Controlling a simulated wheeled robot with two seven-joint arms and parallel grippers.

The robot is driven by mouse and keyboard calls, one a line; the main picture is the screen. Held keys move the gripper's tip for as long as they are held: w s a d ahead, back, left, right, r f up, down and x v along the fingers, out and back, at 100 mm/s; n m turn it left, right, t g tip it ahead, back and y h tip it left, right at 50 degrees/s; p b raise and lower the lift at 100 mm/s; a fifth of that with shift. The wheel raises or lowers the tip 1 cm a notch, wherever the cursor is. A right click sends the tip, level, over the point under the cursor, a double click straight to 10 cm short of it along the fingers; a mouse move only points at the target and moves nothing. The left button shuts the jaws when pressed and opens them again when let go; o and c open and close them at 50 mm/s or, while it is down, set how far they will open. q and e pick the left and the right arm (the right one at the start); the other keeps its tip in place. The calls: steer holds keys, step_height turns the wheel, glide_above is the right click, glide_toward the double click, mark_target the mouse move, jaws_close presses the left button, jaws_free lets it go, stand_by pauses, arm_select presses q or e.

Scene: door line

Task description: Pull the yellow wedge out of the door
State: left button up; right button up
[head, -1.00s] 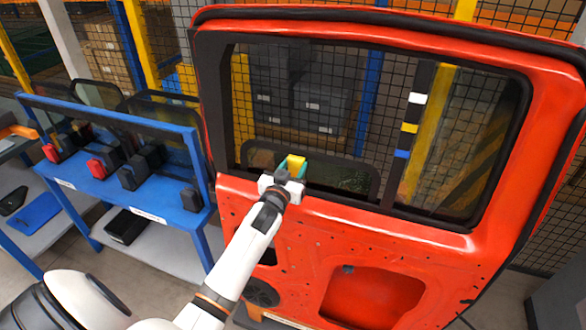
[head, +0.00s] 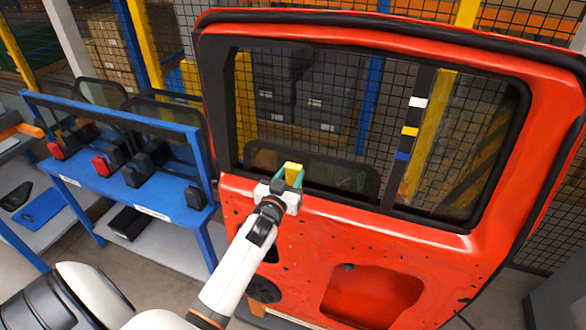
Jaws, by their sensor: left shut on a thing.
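The yellow wedge (head: 293,170) shows at the lower edge of the window opening in the red door (head: 400,250). My left gripper (head: 289,178) is shut on the wedge, with its teal fingers on either side of it. The wedge's top sticks up between the fingertips. Its lower part is hidden by the gripper, so I cannot tell whether it still sits in the door. My right gripper is not in view.
A blue rack (head: 130,180) with glass panes and dark and red clamps stands left of the door. A black box (head: 130,222) lies on its lower shelf. A wire mesh fence (head: 310,150) runs behind the door.

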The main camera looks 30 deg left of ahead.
arm_select(q)
steer(key=p+v, duration=0.2)
steer(key=v, duration=0.5)
stand_by(0.4)
steer(key=shift+d, duration=0.1)
